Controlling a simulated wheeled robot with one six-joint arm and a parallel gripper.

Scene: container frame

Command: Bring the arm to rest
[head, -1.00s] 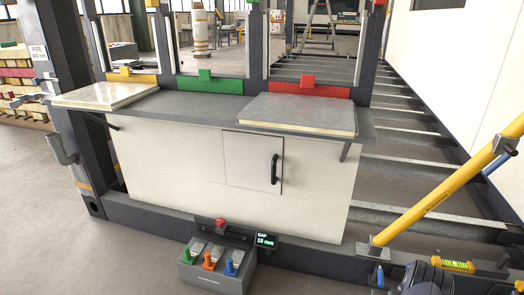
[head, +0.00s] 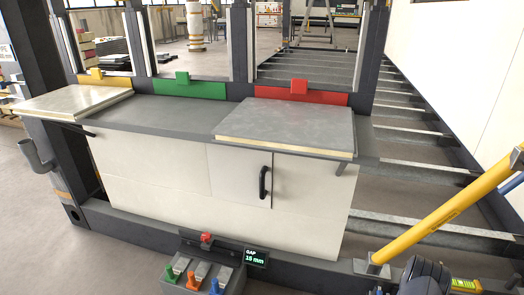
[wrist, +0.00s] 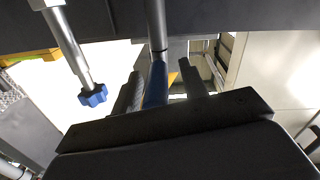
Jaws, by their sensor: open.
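My gripper (wrist: 162,82) shows in the wrist view, its two dark fingers standing apart above the wide dark body. A grey rod with a blue lower part (wrist: 156,85) shows between the fingers in the picture. I cannot tell how far beyond them it is, and no grip on it shows. In the head view, a dark rounded part (head: 426,276) is at the lower right edge; I cannot tell whether it is my arm.
A white-fronted bench (head: 150,174) carries a loose-looking panel (head: 290,126). A yellow pole (head: 445,214) slants at right. A lever box (head: 203,272) stands in front. In the wrist view, a rod with a blue knob (wrist: 93,96) hangs left of the fingers. Open floor lies at left.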

